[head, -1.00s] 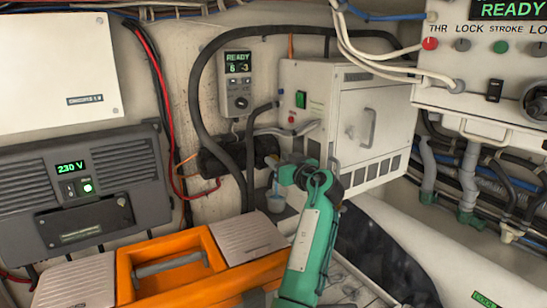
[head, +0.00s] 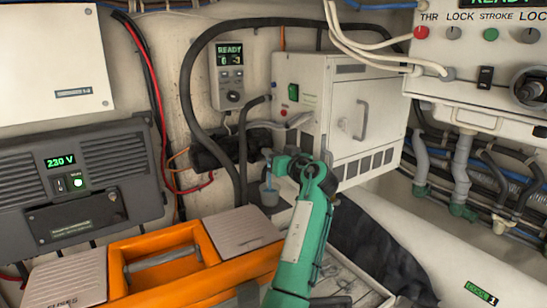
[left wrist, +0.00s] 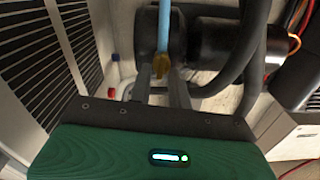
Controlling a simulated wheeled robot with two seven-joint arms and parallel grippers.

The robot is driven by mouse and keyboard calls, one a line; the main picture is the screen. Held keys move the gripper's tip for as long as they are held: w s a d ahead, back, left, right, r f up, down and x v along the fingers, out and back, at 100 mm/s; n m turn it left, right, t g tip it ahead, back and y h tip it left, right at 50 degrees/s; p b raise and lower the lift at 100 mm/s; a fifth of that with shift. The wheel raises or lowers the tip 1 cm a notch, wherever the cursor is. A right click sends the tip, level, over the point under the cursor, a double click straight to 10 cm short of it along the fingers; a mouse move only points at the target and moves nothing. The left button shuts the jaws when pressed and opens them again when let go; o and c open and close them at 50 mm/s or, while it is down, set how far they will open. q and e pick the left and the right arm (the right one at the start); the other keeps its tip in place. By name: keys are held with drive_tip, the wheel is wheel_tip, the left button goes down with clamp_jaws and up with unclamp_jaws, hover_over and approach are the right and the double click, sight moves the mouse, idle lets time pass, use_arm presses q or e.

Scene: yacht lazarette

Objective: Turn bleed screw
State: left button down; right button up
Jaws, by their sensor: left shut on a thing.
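The bleed screw is a small brass fitting (left wrist: 161,62) in the left wrist view, with a light blue tube (left wrist: 164,25) running up from it. It sits beside the dark pump body (left wrist: 205,55). My left gripper (left wrist: 161,74) has its two dark fingers on either side of the fitting and is shut on it. In the head view my left gripper (head: 271,167) reaches to the right end of the black pump (head: 218,153), where the blue tube hangs over a small grey cup (head: 268,196). The screw itself is hidden there. My right gripper is out of view.
A white cabinet (head: 345,115) stands close behind and right of my gripper. Thick black hoses (head: 188,85) loop around the pump. A small READY display (head: 230,70) is on the wall. An orange toolbox (head: 190,262) is at the lower left.

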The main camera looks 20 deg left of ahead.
use_arm(q)
drive_tip(key=shift+w+d+m+b, duration=0.15)
drive_tip(key=shift+m+b, duration=0.7)
drive_tip(key=shift+m, duration=1.75)
drive_tip(key=c, duration=1.3)
unclamp_jaws()
drive_tip(key=shift+f, duration=0.1)
